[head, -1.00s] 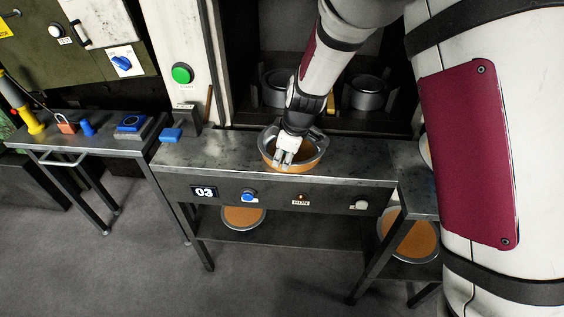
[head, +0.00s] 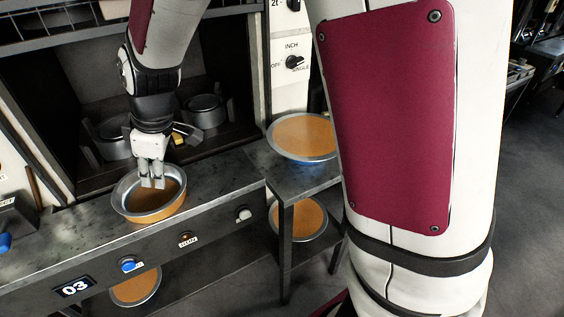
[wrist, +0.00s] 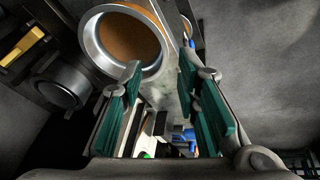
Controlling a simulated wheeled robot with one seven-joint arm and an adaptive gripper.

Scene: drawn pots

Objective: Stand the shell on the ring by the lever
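The shell, a metal pan with an orange-brown inside (head: 135,206), sits on the grey bench in front of the press opening. It fills the upper middle of the wrist view (wrist: 92,52). Two dark rings stand inside the opening, left (head: 114,146) and right (head: 204,108). The yellow lever (head: 181,138) is between them, nearer the right ring.
Another shell (head: 304,135) rests on the side table to the right, and more lie on the shelves below (head: 300,218). The bench front carries a 03 display (head: 75,287), a blue button (head: 128,264) and a pale knob (head: 243,214). Pillars flank the opening.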

